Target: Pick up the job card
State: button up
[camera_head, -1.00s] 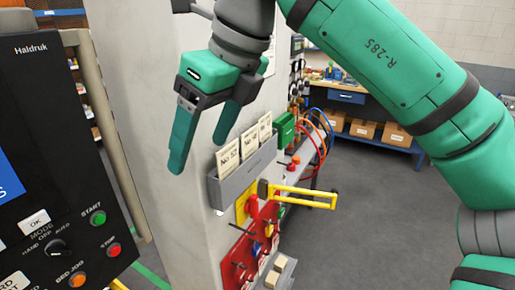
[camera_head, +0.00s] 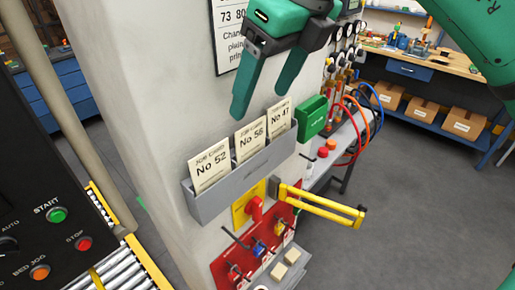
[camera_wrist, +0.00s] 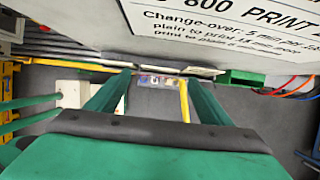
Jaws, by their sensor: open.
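Three cream job cards stand in a row in a grey wall rack (camera_head: 222,198): No 52 (camera_head: 210,167) at the left, one that reads like No 56 (camera_head: 250,137) in the middle, and No 47 (camera_head: 281,118) at the right. My gripper (camera_head: 262,100) is open and empty, its fingers pointing down above the rack, apart from the cards. In the wrist view my gripper (camera_wrist: 159,82) shows its two fingers spread, with the cards seen nearly edge-on beyond the tips and too thin to read.
A yellow handle (camera_head: 322,205) juts out right of the rack. Below is a red panel (camera_head: 222,268) with levers and padlocks. A green box (camera_head: 312,118) and hoses are at the right. A printed notice (camera_head: 228,35) hangs behind my gripper. A control panel (camera_head: 40,190) stands at left.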

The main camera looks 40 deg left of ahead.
aim_at(252, 126)
jog(key=x, duration=0.9)
jog(key=shift+f, duration=0.35)
jog(key=shift+c, duration=0.5)
jog(key=c, duration=1)
